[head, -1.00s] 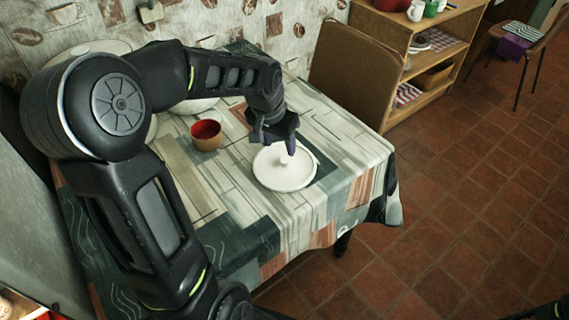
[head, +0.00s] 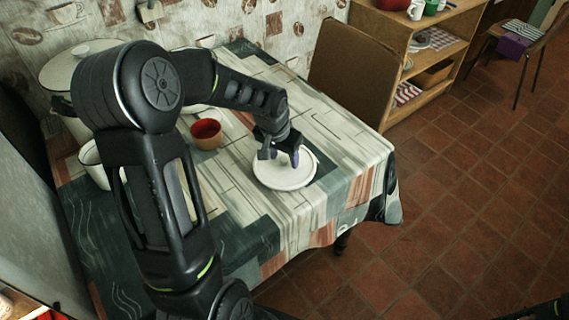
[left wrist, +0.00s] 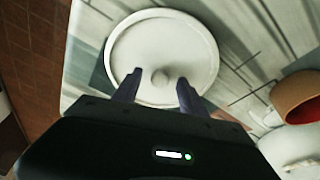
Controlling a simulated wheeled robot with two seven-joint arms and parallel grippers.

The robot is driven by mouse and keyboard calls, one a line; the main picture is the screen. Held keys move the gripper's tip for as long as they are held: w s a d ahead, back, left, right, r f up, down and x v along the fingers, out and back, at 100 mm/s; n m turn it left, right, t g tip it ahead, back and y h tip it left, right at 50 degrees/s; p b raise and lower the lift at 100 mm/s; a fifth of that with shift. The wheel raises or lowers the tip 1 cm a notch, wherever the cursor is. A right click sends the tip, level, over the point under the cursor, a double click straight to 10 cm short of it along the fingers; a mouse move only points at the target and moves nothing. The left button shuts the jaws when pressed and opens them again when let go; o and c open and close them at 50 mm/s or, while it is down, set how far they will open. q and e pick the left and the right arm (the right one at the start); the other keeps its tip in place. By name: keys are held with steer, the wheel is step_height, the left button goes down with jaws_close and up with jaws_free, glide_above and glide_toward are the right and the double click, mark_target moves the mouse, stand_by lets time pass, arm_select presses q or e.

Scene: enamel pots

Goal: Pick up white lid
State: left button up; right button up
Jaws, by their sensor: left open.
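The white lid (head: 283,182) is round and flat and lies on the cloth-covered table near its right side. In the left wrist view the lid (left wrist: 165,42) shows whole disc and rim, with a small round knob (left wrist: 160,77) in the middle. My left gripper (head: 280,156) is open and points down over the lid. In the left wrist view the gripper's fingertips (left wrist: 159,78) sit on either side of the knob, with a gap visible to each side. My right gripper is not in view.
A red-lined cup (head: 206,133) stands on the table (head: 330,125) left of the lid. White pots (head: 72,68) stand at the back left, partly behind my left arm. A brown chair (head: 350,75) stands against the table's far right side, with a wooden shelf (head: 440,50) beyond.

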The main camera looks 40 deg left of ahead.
arm_select(q)
steer(key=shift+c, duration=0.3)
jaws_close()
stand_by(0.6)
